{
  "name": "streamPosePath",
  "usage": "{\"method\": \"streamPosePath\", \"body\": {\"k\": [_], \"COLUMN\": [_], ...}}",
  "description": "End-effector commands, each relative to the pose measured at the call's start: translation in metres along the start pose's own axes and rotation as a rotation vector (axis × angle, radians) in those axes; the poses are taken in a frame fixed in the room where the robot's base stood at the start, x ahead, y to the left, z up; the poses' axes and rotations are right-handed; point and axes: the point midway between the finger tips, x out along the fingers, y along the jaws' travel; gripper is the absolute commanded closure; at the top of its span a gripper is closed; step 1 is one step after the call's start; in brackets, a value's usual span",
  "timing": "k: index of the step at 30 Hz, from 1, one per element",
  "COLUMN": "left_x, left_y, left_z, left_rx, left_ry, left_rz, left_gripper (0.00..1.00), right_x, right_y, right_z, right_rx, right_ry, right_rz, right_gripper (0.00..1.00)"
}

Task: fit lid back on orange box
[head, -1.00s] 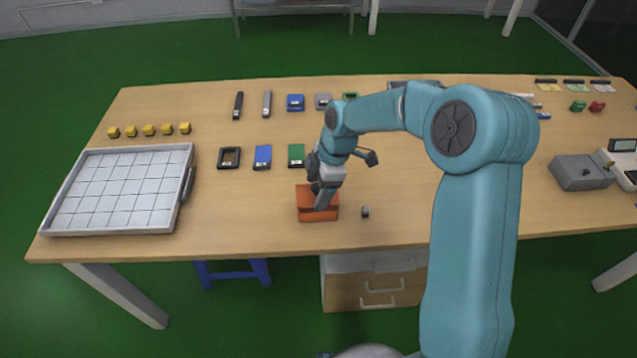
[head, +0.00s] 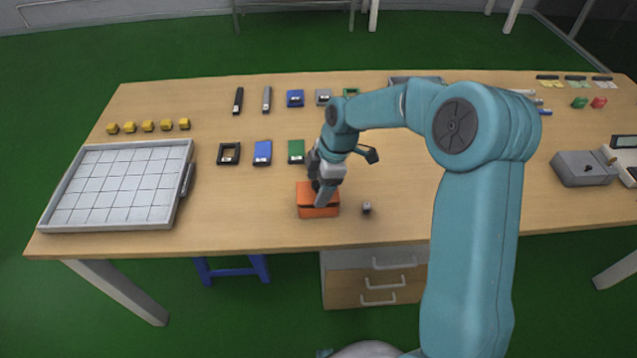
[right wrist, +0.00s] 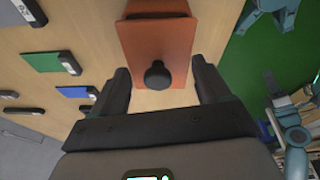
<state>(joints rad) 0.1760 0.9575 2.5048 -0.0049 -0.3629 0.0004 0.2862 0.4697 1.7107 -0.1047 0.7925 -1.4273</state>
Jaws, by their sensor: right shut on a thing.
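The orange box (head: 318,212) stands near the front edge of the table, with an orange lid (head: 304,188) at its top. A dark gap shows between lid and box toward the right, so the lid does not look fully flush there. My right gripper (head: 323,198) comes down from above and is shut on the lid, hiding part of it. In the right wrist view, the lid (right wrist: 158,45) bears a round dark knob (right wrist: 157,75) between my two fingers. My left gripper is not in view.
A white gridded tray (head: 115,185) stands at the left, a grey device (head: 583,170) at the right. The table between tray and box is clear.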

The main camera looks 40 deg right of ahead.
Motion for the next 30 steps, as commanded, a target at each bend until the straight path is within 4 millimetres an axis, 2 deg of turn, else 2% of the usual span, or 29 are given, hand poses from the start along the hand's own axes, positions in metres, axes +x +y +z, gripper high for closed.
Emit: {"method": "streamPosePath", "body": {"k": [30], "left_x": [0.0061], "left_y": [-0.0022], "left_z": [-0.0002], "left_rx": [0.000], "left_ry": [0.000], "left_rz": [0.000], "left_gripper": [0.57], "right_x": [0.0056], "right_y": [0.0000], "right_z": [0.0017], "right_rx": [0.000], "right_ry": [0.000], "right_rz": [0.001], "right_gripper": [0.70]}}
